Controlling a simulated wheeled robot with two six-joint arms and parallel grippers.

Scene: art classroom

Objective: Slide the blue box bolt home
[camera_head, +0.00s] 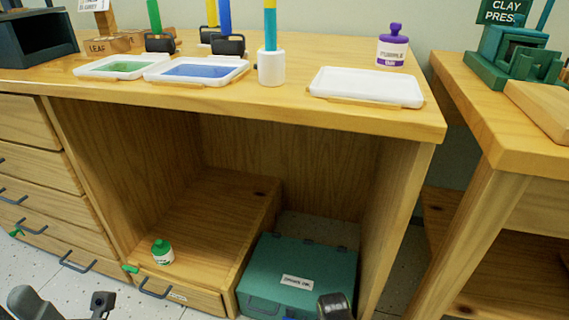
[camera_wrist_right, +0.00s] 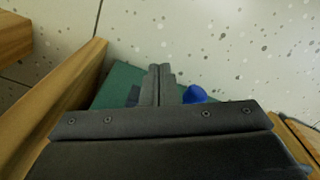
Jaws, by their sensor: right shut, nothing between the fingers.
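The teal box (camera_head: 300,265) with a white label stands on the floor in the open bay under the table. It also shows in the right wrist view (camera_wrist_right: 120,86), partly hidden by my gripper. The blue bolt knob (camera_wrist_right: 195,94) shows just right of my right fingers in that view. The bolt's shaft and catch are hidden. My right gripper (camera_wrist_right: 159,72) is shut and empty, its fingers together over the box's front; it also shows in the head view (camera_head: 335,306) at the bottom edge. My left gripper (camera_head: 102,302) is partly visible at the bottom left, cut off by the edge.
A wooden drawer unit (camera_head: 225,190) with a small green-capped bottle (camera_head: 162,252) is left of the box. The bay's right side panel (camera_head: 395,200) stands close to the box's right. The tabletop (camera_head: 285,98) overhangs above. Speckled floor (camera_wrist_right: 200,35) is clear beyond the box in the wrist view.

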